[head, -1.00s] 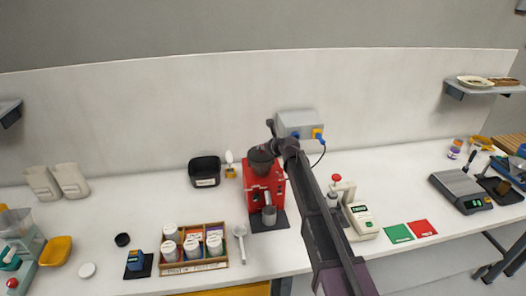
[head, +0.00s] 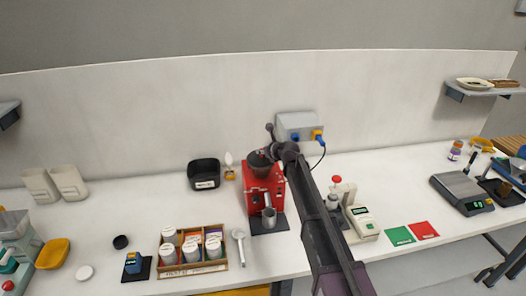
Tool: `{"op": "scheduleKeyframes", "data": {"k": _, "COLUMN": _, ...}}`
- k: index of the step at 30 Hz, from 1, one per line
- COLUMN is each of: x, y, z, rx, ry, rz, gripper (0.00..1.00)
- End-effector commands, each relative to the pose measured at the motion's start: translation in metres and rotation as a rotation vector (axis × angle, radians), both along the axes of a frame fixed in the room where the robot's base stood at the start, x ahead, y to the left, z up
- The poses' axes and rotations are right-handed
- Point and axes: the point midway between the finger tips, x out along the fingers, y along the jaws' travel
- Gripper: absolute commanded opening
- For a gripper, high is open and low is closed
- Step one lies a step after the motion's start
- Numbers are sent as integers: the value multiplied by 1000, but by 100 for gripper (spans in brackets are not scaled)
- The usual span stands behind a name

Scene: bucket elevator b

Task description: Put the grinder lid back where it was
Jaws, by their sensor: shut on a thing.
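The red grinder (head: 262,186) stands on a dark mat near the middle of the bench, with a dark hopper (head: 259,163) on top. My gripper (head: 271,152) is at the upper right of the hopper, at the end of my dark arm that reaches in from the lower right. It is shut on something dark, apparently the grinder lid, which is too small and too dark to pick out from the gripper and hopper. I cannot tell whether the lid touches the hopper rim. A metal cup (head: 269,218) is at the front of the grinder.
A black bin (head: 204,173) stands left of the grinder. A wooden box (head: 193,270) of white-capped jars and a white spoon (head: 239,245) lie in front left. A grey wall box (head: 298,126) is behind my arm. A white device (head: 359,221) stands to the right.

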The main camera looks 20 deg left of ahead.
Motion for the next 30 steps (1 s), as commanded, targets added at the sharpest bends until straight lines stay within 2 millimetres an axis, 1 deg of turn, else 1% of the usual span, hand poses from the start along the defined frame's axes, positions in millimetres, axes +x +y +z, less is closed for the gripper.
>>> {"op": "scheduleKeyframes", "data": {"k": 3, "x": 0, "y": 0, "z": 0, "rx": 0, "ry": 0, "rz": 0, "gripper": 0}}
{"op": "scheduleKeyframes", "data": {"k": 4, "x": 0, "y": 0, "z": 0, "rx": 0, "ry": 0, "rz": 0, "gripper": 45}}
{"op": "scheduleKeyframes", "data": {"k": 5, "x": 0, "y": 0, "z": 0, "rx": 0, "ry": 0, "rz": 0, "gripper": 54}}
{"op": "scheduleKeyframes", "data": {"k": 6, "x": 0, "y": 0, "z": 0, "rx": 0, "ry": 0, "rz": 0, "gripper": 66}}
{"op": "scheduleKeyframes", "data": {"k": 7, "x": 0, "y": 0, "z": 0, "rx": 0, "ry": 0, "rz": 0, "gripper": 71}}
{"op": "scheduleKeyframes", "data": {"k": 21, "x": 0, "y": 1, "z": 1, "rx": 0, "ry": 0, "rz": 1, "gripper": 71}}
{"op": "scheduleKeyframes", "data": {"k": 26, "x": 0, "y": 1, "z": 7, "rx": 0, "ry": 0, "rz": 1, "gripper": 71}}
{"op": "scheduleKeyframes", "data": {"k": 30, "x": 0, "y": 1, "z": 15, "rx": 0, "ry": 0, "rz": 1, "gripper": 71}}
